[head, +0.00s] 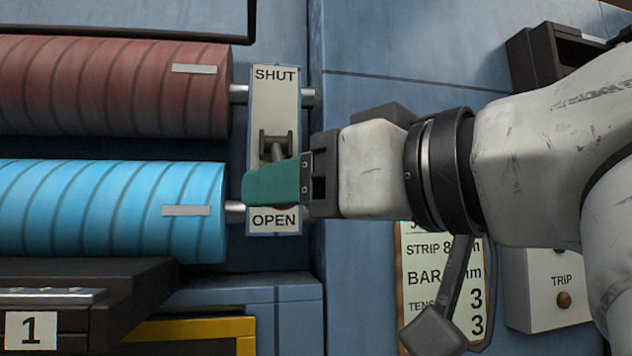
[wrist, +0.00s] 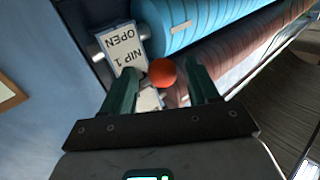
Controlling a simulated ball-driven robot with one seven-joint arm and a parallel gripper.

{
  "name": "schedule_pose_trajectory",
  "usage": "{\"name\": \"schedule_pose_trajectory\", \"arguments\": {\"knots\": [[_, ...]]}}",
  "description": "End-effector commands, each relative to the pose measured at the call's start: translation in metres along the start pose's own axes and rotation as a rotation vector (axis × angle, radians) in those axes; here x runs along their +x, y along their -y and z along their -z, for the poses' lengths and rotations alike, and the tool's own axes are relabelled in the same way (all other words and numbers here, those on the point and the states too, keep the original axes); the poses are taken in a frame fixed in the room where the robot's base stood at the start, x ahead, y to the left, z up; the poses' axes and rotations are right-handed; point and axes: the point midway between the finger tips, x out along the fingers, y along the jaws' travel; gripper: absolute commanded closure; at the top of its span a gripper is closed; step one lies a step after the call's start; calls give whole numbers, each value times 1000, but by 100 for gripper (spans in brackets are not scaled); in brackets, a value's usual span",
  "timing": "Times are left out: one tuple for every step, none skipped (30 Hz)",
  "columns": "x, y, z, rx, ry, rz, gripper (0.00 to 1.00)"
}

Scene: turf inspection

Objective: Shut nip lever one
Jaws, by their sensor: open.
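The nip lever plate (head: 288,95) is pale, marked SHUT at the top and OPEN at the bottom. In the wrist view the plate (wrist: 118,37) reads NIP 1 and OPEN, upside down. The dark lever (head: 277,150) points down from its bracket toward OPEN. Its orange-red ball knob (wrist: 162,72) shows between my fingers in the wrist view, with a gap on each side. In the head view the knob is almost wholly hidden behind a finger. My gripper (head: 254,186) has green fingers and is open around the knob, in front of the plate's lower part.
A red-brown roller (head: 110,88) and a bright blue roller (head: 110,205) lie left of the plate. A dark ledge with a "1" label (head: 31,330) is at lower left. A notice card (head: 425,245) and a TRIP box (head: 556,300) are on the right, below my arm.

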Motion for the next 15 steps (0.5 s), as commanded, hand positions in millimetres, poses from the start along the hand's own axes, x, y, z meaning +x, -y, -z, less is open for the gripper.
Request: {"name": "schedule_pose_trajectory", "arguments": {"knots": [[7, 0, 1, 2, 2, 1, 40], [10, 0, 1, 2, 3, 1, 40], [14, 0, 1, 1, 2, 0, 40], [16, 0, 1, 0, 1, 0, 40], [18, 0, 1, 0, 0, 0, 40], [20, 0, 0, 0, 1, 0, 40], [21, 0, 0, -1, 1, 0, 40], [22, 0, 0, -1, 1, 0, 40], [22, 0, 0, -1, 1, 0, 40], [23, 0, 0, -1, 1, -1, 40], [23, 0, 0, -1, 1, -1, 40], [23, 0, 0, -1, 1, -1, 40], [23, 0, 0, -1, 1, 0, 40], [22, 0, 0, -1, 1, 0, 40], [22, 0, 0, -1, 1, 0, 40]]}}
